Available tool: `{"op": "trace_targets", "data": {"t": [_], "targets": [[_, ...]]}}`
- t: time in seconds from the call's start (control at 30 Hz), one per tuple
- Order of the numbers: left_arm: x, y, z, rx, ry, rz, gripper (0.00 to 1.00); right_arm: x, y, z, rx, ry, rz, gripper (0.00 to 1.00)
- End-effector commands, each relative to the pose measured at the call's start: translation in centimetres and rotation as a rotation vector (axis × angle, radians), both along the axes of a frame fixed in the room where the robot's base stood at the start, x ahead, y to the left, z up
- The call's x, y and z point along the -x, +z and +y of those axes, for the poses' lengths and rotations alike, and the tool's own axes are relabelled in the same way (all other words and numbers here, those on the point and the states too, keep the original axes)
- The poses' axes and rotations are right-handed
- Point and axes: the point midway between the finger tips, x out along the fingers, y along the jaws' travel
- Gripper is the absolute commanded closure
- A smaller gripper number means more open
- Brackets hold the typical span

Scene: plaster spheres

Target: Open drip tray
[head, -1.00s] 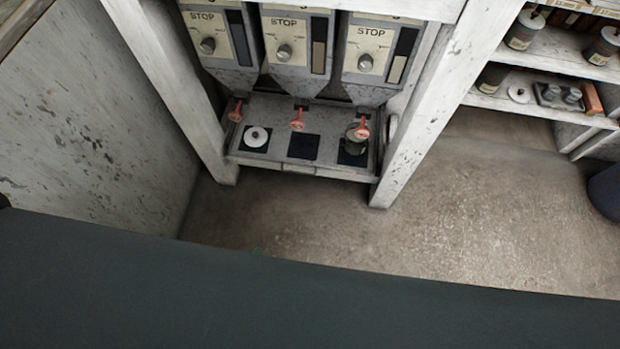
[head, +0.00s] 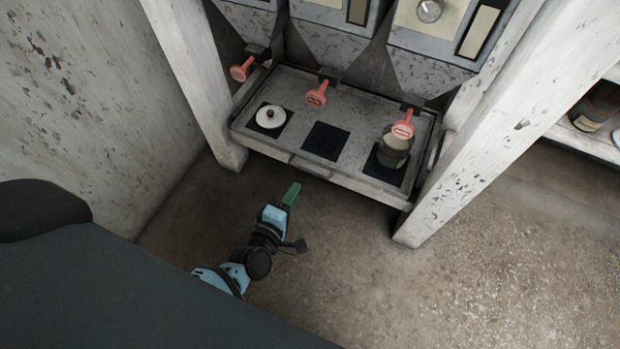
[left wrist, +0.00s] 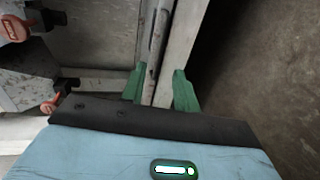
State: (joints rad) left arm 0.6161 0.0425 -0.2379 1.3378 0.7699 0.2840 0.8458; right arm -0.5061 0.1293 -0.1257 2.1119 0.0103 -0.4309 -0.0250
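The drip tray (head: 350,178) is a scuffed grey slab with dark square pads, under the dispensers. A small handle lip (head: 308,167) sits at the middle of its front edge. A white lidded item (head: 270,116) stands on the left pad and a dark green cup (head: 392,152) on the right pad; the middle pad is bare. My left gripper (head: 290,193) is just in front of and below the handle. In the left wrist view, its green fingers (left wrist: 158,88) are apart, with a pale bar, apparently the tray's front edge, between them. Contact cannot be told. My right gripper is out of view.
A shelf (head: 590,140) stands at the right. The concrete floor (head: 470,285) in front of the tray is clear.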

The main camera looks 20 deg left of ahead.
Motion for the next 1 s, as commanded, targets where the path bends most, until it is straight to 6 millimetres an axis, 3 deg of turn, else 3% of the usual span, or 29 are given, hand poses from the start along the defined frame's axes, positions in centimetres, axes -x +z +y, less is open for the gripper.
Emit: {"op": "trace_targets", "data": {"t": [0.37, 0.8, 1.0], "targets": [[-1.3, -0.4, 0.1, 0.019, 0.012, -0.009, 0.69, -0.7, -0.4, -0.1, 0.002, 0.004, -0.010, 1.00], [-7.1, -1.8, -0.1, 0.018, 0.012, -0.008, 0.69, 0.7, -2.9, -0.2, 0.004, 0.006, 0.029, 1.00], [-8.2, -1.9, -0.2, 0.018, 0.012, -0.007, 0.69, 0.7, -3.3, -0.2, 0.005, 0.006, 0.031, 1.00]]}}
